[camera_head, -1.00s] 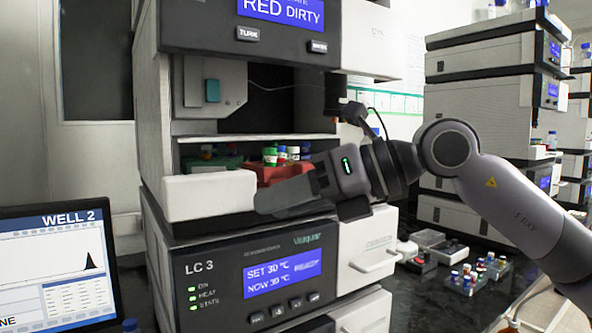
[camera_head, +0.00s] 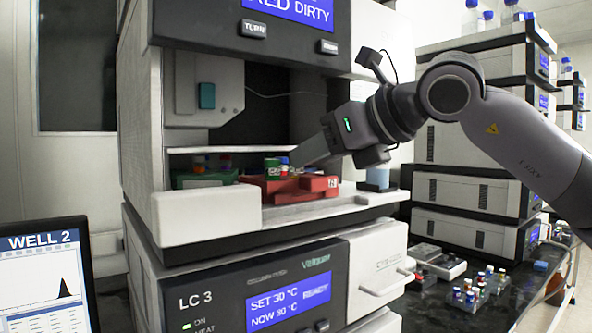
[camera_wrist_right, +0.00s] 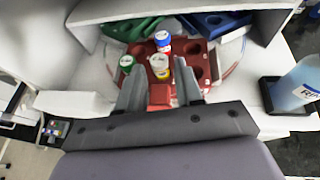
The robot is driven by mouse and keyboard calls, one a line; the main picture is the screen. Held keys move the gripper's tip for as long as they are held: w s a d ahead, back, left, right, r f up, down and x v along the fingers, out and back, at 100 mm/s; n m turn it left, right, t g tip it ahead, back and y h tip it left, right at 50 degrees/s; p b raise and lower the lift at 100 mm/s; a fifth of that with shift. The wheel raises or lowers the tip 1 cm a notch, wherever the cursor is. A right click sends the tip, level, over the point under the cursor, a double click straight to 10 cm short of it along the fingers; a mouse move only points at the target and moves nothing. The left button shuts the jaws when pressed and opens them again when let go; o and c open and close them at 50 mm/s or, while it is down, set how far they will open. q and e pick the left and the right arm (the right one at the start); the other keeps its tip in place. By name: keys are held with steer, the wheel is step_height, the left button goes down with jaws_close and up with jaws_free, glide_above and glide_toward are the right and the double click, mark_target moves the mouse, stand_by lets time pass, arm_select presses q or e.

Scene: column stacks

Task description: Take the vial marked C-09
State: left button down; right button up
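A red rack (camera_head: 310,186) stands in the open bay of the LC 3 unit and also shows in the wrist view (camera_wrist_right: 204,58). It holds a green-capped vial (camera_wrist_right: 126,64), a blue-capped vial (camera_wrist_right: 163,42) and a vial with a yellowish-white cap (camera_wrist_right: 158,66). The cap marks are too small to read, so I cannot tell which is C-09. My right gripper (camera_wrist_right: 160,78) is open, its fingers apart on either side of the yellowish-white-capped vial in this view. I cannot tell whether they touch it. My left gripper is out of view.
A green rack (camera_head: 190,180) is left of the red one, and a blue rack (camera_wrist_right: 215,22) shows behind it. The white front panel (camera_head: 206,213) and the bay roof confine the space. A bottle of blue liquid (camera_wrist_right: 296,86) stands in a holder at the right.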

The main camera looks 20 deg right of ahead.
steer(key=shift+x, duration=1.25)
steer(key=c, duration=0.6)
steer(key=shift+r, duration=0.1)
